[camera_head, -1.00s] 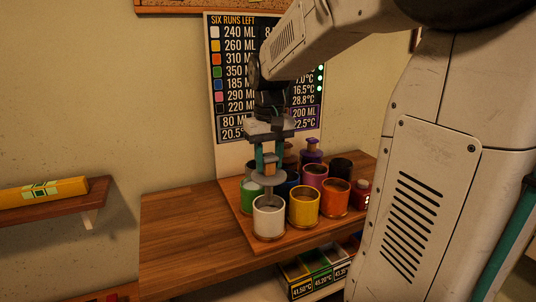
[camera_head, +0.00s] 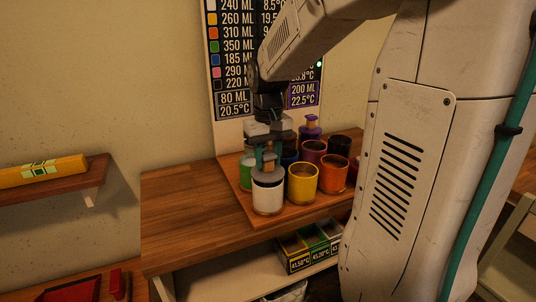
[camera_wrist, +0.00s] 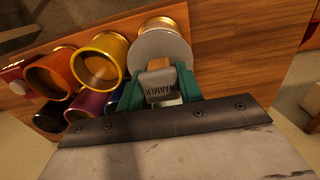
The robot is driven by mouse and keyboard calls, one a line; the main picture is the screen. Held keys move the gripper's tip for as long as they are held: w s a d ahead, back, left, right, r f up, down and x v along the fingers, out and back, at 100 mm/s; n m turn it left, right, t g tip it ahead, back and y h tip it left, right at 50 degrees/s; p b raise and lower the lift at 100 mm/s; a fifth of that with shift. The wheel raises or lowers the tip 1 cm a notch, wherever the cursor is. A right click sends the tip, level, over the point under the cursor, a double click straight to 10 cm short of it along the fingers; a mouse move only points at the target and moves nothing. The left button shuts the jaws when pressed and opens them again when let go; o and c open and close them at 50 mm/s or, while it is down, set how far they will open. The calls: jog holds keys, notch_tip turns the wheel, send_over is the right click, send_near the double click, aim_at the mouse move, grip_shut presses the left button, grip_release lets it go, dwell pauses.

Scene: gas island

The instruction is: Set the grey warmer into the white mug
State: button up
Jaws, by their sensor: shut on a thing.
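The white mug (camera_head: 267,197) stands upright at the front left of the mug group on the wooden board. The grey warmer (camera_head: 268,173) is a round disc with a block handle; its disc covers the mug's mouth, at or just at the rim. The head view does not show whether any part is inside. In the wrist view the warmer's grey disc (camera_wrist: 160,48) hides most of the mug, and its handle reads WARMER. My gripper (camera_head: 266,156), with green fingers, is shut on the handle from above; it also shows in the wrist view (camera_wrist: 163,85).
A yellow mug (camera_head: 302,184) stands close on the right, an orange mug (camera_head: 333,174) beyond it, and a green mug (camera_head: 247,170) behind. Purple, blue and black mugs stand further back. The table to the left (camera_head: 190,210) is clear. Labelled boxes (camera_head: 308,248) sit below.

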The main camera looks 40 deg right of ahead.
jog(key=shift+f, duration=0.85)
jog(key=o, duration=1.1)
jog(key=shift+o, duration=0.2)
jog(key=shift+r, duration=0.1)
notch_tip(320, 180, up, 8)
jog(key=shift+f, duration=0.2)
